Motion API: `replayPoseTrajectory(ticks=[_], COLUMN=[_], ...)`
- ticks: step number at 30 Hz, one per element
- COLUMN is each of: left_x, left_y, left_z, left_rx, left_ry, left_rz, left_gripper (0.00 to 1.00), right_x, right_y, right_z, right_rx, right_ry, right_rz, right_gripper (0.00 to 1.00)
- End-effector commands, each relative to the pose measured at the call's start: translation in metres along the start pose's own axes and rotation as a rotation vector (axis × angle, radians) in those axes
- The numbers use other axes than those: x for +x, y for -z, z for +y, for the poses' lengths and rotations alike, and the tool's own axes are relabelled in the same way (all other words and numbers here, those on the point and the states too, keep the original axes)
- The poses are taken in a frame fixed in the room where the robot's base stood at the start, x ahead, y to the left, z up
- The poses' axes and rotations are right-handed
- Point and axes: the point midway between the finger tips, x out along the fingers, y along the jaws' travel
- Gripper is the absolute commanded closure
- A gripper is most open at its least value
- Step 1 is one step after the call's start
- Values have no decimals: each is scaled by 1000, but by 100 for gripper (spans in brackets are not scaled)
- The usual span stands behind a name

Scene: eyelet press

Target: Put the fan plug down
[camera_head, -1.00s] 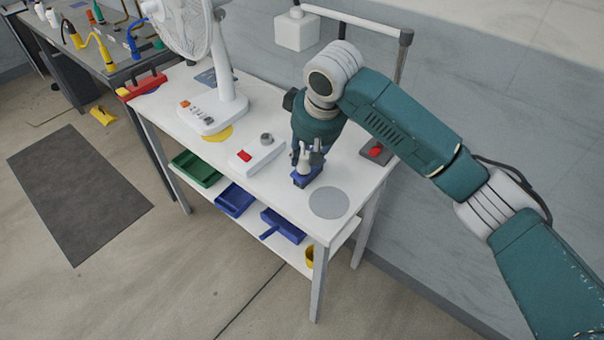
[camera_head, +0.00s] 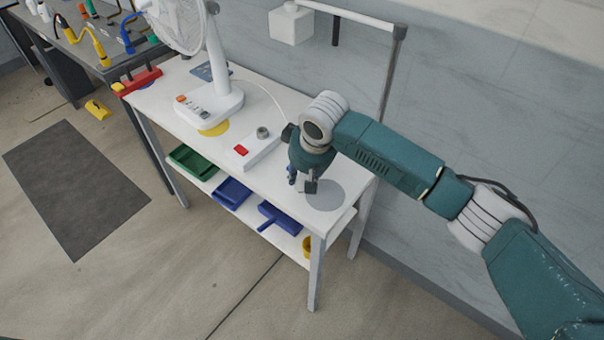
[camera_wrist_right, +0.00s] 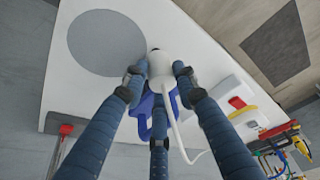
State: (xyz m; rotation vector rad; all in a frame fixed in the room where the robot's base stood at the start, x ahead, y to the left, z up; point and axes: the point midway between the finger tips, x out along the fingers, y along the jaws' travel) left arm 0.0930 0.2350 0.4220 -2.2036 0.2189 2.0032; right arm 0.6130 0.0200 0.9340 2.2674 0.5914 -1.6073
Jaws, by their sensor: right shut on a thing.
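My right gripper (camera_head: 303,184) is over the white table, just left of a flat grey disc (camera_head: 330,196). In the right wrist view its fingers (camera_wrist_right: 160,80) are closed around the white fan plug (camera_wrist_right: 160,66), with the white cord (camera_wrist_right: 176,130) trailing away. The plug is beside the grey disc (camera_wrist_right: 107,42) in that view; I cannot tell whether it touches the table. A blue item (camera_wrist_right: 147,112) shows behind the fingers, partly hidden. The white fan (camera_head: 212,100) stands at the table's far left. My left gripper is not in view.
A white strip with a red switch (camera_head: 241,150) and a grey round knob (camera_head: 263,132) lies left of my gripper. A yellow disc (camera_head: 214,129) lies by the fan base. Green and blue trays (camera_head: 232,193) sit on the lower shelf. A pole (camera_head: 391,75) rises behind the table.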

Motion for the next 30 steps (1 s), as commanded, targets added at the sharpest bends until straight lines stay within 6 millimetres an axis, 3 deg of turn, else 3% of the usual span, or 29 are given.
replayPoseTrajectory(ticks=[1,2,4,5,17,30], left_x=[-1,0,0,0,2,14], left_y=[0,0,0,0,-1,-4], left_z=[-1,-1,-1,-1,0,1], left_rx=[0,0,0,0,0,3], left_ry=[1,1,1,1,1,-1], left_rz=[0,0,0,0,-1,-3], left_gripper=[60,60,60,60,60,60], right_x=[2,2,2,2,-8,-94], right_y=[-1,-1,-1,-1,1,1], right_z=[0,0,0,0,0,0], right_rx=[0,0,0,0,-1,0], right_ry=[1,1,1,1,1,0], right_rz=[-1,-1,0,-1,1,4], right_gripper=[99,68,54,52,52,52])
